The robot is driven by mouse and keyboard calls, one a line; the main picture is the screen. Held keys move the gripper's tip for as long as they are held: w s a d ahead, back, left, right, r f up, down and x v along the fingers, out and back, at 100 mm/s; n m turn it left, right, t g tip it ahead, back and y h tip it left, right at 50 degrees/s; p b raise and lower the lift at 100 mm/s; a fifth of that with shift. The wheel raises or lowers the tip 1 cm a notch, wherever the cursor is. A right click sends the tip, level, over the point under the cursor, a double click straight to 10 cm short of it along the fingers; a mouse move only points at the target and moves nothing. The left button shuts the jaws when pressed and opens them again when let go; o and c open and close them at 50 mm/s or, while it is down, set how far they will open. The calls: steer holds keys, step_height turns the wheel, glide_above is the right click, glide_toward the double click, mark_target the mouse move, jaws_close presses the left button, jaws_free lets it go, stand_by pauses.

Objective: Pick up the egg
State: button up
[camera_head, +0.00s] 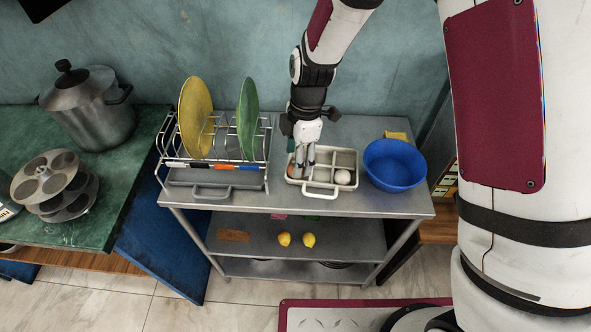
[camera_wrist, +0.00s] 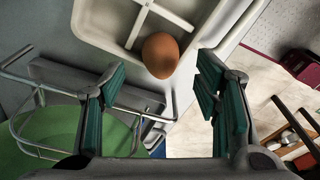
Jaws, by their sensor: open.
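A brown egg (camera_wrist: 160,55) lies in a corner compartment of the divided white tray (camera_wrist: 95,27), seen in the wrist view. In the head view the brown egg (camera_head: 291,170) shows only in part at the tray's left end, beside my fingers. A pale egg (camera_head: 342,177) sits in a right compartment of the tray (camera_head: 320,190). My gripper (camera_head: 302,172) points down over the tray's left part. In the wrist view my gripper (camera_wrist: 161,77) has its green-padded fingers spread wide, with the egg ahead between them and nothing held.
A dish rack (camera_head: 215,165) with a yellow plate (camera_head: 195,118) and a green plate (camera_head: 248,118) stands left of the tray. A blue bowl (camera_head: 394,165) stands close on the right. Two lemons (camera_head: 296,240) lie on the shelf below. The cart's front strip is clear.

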steer(key=shift+a+f, duration=0.15)
steer(key=shift+f, duration=1.35)
steer(key=shift+c, duration=0.6)
steer(key=c, duration=0.7)
steer(key=shift+o, duration=0.2)
steer(key=shift+r, duration=0.15)
